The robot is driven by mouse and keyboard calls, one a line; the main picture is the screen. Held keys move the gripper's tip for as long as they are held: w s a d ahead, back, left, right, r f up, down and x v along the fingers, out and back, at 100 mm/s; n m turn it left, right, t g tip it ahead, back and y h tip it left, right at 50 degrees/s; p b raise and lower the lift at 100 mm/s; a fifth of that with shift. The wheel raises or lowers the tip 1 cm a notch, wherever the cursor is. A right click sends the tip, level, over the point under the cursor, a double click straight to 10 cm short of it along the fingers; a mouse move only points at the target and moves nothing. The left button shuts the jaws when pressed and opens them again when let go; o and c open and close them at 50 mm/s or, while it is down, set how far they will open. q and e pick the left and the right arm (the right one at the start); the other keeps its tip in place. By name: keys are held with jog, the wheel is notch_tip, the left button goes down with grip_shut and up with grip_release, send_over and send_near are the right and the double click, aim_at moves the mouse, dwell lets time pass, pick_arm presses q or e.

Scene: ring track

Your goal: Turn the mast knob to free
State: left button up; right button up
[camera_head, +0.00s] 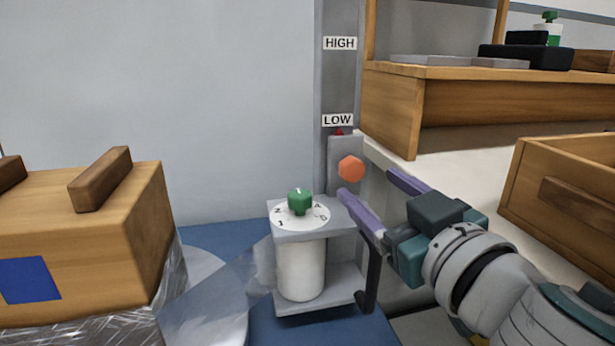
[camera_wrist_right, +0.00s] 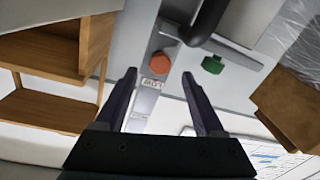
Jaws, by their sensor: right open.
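The orange six-sided mast knob (camera_head: 351,169) sits on a grey block on the mast (camera_head: 339,82), by the LOW label (camera_head: 337,120). My right gripper (camera_head: 366,182) is open and empty, its fingers pointing at the knob. In the right wrist view the knob (camera_wrist_right: 160,63) shows just beyond the gap between the right gripper's fingertips (camera_wrist_right: 158,76). The knob appears clear of both fingers; the exact distance is hard to tell. No markings for free show on the knob. My left gripper is out of view.
A green knob (camera_head: 300,201) on a lettered dial stands left of the mast, above a white cylinder (camera_head: 301,270). A black bent handle (camera_head: 371,270) hangs below. A wooden box (camera_head: 130,225) is at left; a wooden shelf (camera_head: 392,110) and drawer (camera_head: 530,185) are at right.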

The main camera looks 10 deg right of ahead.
aim_at(355, 173)
jog(key=w, duration=0.5)
jog(key=shift+a+b, duration=0.3)
jog(key=shift+b, duration=0.1)
grip_shut()
